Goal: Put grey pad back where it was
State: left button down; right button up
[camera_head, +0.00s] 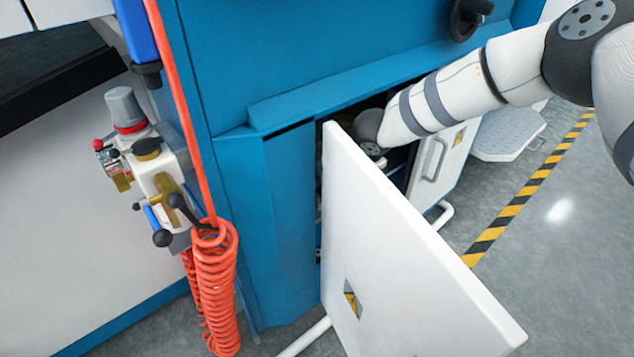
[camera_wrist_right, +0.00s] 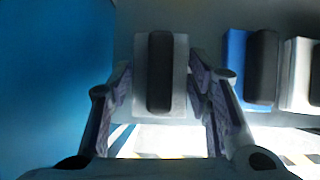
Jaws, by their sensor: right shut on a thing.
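The grey pad (camera_wrist_right: 180,80), with a black strip down its middle, sits between the fingers of my right gripper (camera_wrist_right: 160,95) in the right wrist view. The gripper is shut on it. In the head view my right arm reaches through the open front of the blue cabinet (camera_head: 290,190); the gripper and the pad are hidden inside behind the door. A blue pad (camera_wrist_right: 236,68) and a white pad (camera_wrist_right: 294,75), each with a black strip, stand to the right of the grey pad. I cannot tell whether the grey pad touches the surface behind it. My left gripper is not in view.
A white door (camera_head: 400,250) stands open in front of the cabinet, and another white door (camera_head: 440,165) with a handle is on its right. A coiled orange hose (camera_head: 213,285) hangs at the left. The floor at the right is clear around a striped line (camera_head: 520,200).

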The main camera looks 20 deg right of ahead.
jog(key=shift+f, duration=0.2)
jog(key=o, duration=1.1)
pick_arm(q)
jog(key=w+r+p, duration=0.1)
jog(key=p, duration=0.1)
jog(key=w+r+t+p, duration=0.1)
jog(key=p, duration=0.1)
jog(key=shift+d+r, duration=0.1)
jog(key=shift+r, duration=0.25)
pick_arm(e)
jog(key=v, duration=0.7)
jog(key=shift+s+r, duration=0.15)
jog(key=shift+r, duration=0.25)
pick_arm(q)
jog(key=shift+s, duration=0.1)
